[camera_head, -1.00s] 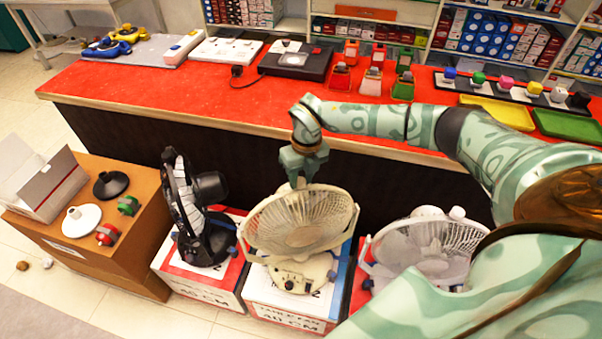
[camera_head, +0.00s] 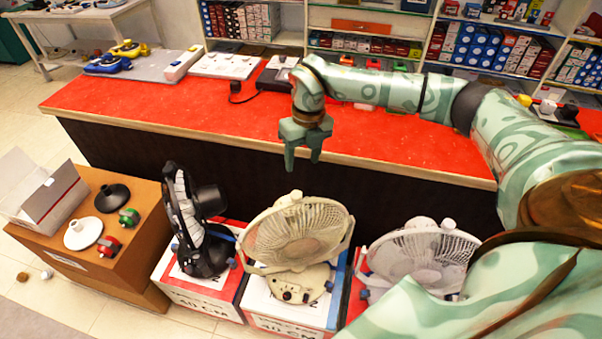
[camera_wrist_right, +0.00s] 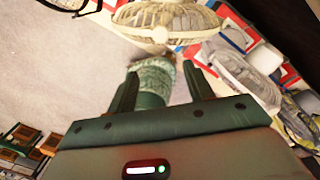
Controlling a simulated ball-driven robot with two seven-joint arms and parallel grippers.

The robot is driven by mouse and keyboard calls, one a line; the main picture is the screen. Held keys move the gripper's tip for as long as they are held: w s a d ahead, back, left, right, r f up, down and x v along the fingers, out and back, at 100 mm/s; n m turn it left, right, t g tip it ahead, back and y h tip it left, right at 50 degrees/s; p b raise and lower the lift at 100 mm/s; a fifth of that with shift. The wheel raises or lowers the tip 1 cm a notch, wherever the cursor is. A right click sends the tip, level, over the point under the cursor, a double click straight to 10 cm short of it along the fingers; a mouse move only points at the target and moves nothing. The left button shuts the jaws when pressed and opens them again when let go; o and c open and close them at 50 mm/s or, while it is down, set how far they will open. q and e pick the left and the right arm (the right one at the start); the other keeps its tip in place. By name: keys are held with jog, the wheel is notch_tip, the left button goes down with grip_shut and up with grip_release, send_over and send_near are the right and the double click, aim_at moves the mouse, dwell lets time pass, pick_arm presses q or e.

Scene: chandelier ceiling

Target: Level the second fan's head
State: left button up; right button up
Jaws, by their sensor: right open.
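Three fans stand in a row on boxes in the head view. The middle, second fan is cream (camera_head: 297,235), with a round wire head that looks tilted back; I cannot tell its exact angle. A knob-like part (camera_head: 290,198) shows at its upper rim. A black fan (camera_head: 193,225) stands to its left, a white fan (camera_head: 422,252) to its right. My right gripper (camera_head: 303,162) is open and empty, pointing down above the cream fan's head, apart from it. In the right wrist view the open fingers (camera_wrist_right: 160,85) are below a cream fan head (camera_wrist_right: 165,18). My left gripper is out of view.
A long red counter (camera_head: 180,105) runs behind the fans, its front edge close behind my right gripper. A brown box (camera_head: 115,255) with an open carton (camera_head: 45,195) and several small parts stands at the left. Pale floor (camera_head: 40,310) lies in front.

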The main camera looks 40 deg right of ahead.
jog(key=shift+d+r, duration=0.1)
jog(key=shift+r, duration=1.35)
